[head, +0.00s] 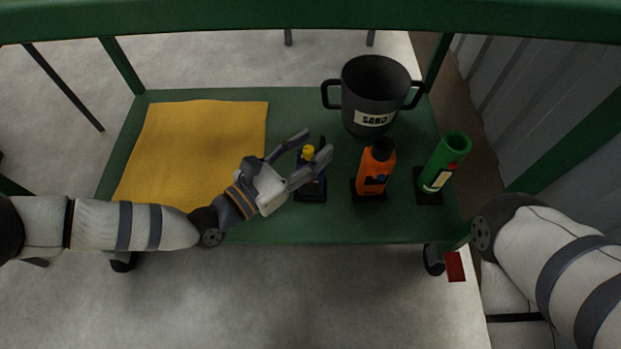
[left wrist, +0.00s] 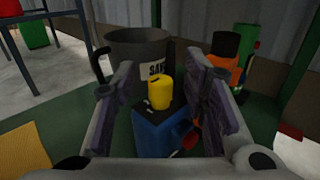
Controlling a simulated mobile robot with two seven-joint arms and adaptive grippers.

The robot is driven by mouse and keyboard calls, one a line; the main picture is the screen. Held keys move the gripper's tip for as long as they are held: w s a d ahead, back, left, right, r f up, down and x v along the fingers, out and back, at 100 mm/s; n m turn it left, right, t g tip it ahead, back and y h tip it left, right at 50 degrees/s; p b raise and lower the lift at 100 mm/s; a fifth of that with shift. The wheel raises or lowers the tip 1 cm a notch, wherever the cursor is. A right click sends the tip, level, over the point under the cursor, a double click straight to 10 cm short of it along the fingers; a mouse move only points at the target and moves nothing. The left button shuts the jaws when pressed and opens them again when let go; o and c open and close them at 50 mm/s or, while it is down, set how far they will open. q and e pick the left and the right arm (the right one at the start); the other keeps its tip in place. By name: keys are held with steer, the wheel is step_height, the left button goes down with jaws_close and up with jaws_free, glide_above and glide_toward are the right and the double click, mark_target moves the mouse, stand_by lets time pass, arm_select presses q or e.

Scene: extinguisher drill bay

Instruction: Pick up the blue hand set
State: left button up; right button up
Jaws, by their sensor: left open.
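The blue hand set (head: 313,186) stands upright on a dark base on the green table, with a yellow knob on its black top. My left gripper (head: 316,147) is open, and its two fingers reach over the hand set from the left, partly hiding it. In the left wrist view, the blue hand set (left wrist: 160,132) shows between and beyond the two spread fingers of the left gripper (left wrist: 160,78). I cannot tell whether either finger touches it. My right gripper is out of view; only part of my right arm shows.
An orange bottle-shaped unit (head: 374,170) stands close to the right of the hand set, with a green cylinder (head: 445,162) further right. A dark two-handled sand bucket (head: 371,88) stands behind. A yellow cloth (head: 195,150) lies at the left. Green rails frame the table (head: 300,228).

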arm_select(q)
jaws_close()
steer(key=shift+r, duration=0.15)
